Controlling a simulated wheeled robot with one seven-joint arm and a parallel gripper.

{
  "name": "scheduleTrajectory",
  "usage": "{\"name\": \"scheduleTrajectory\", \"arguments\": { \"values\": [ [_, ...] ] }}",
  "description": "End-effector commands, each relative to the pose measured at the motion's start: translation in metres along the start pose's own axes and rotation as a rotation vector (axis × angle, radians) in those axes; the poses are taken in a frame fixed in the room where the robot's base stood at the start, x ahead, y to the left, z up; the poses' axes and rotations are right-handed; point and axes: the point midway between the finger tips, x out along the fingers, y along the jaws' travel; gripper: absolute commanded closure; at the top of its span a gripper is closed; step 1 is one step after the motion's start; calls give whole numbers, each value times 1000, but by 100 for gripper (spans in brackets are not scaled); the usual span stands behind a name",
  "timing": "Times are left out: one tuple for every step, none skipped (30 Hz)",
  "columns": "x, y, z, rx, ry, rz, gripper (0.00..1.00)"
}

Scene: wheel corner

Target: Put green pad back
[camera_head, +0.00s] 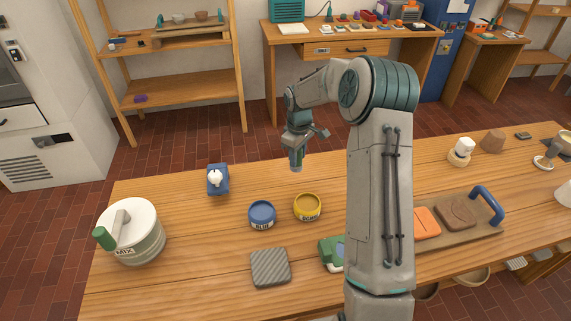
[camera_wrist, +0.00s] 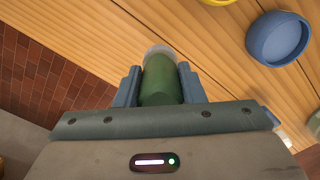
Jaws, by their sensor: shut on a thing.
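My gripper (camera_head: 297,150) is shut on a green cylinder with a pale, rounded end, which I take for the green pad (camera_wrist: 162,82). In the wrist view it sits between my two blue-grey fingers. In the head view my gripper holds it above the far edge of the wooden table (camera_head: 190,275), beyond the blue and yellow pots. The pad's end points down toward the table. Its exact height above the wood is hard to tell.
A blue pot (camera_head: 262,214) and a yellow pot (camera_head: 307,207) stand close by. A grey ribbed slab (camera_head: 270,267), a lidded container (camera_head: 134,232) and a blue stand (camera_head: 218,180) are left. A tray (camera_head: 485,232) is right. My arm partly hides a green item (camera_head: 329,254).

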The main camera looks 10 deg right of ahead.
Motion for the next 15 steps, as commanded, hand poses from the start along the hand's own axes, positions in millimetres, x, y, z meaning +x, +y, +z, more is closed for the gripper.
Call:
{"name": "scheduleTrajectory", "arguments": {
  "values": [
    [5,-2,-11,-4,-1,-2,87],
    [8,-3,-16,-4,-1,-2,87],
    [12,-4,-23,-3,-2,-2,87],
    [14,-4,-27,-2,-1,-1,87],
    [17,-5,-30,-2,-1,-2,87],
    [20,-6,-35,-1,-1,-1,87],
    [21,-6,-37,-1,0,0,87],
    [23,-6,-39,0,-1,0,87],
    [24,-6,-40,0,-1,0,87],
    [25,-6,-41,0,-1,0,87],
    [26,-6,-42,0,-1,0,87],
    [28,-6,-42,0,-1,0,87],
    [30,-6,-42,0,-1,0,87],
    [33,-6,-42,0,-1,0,87],
    [38,-7,-42,0,-2,-2,87]
  ]
}}
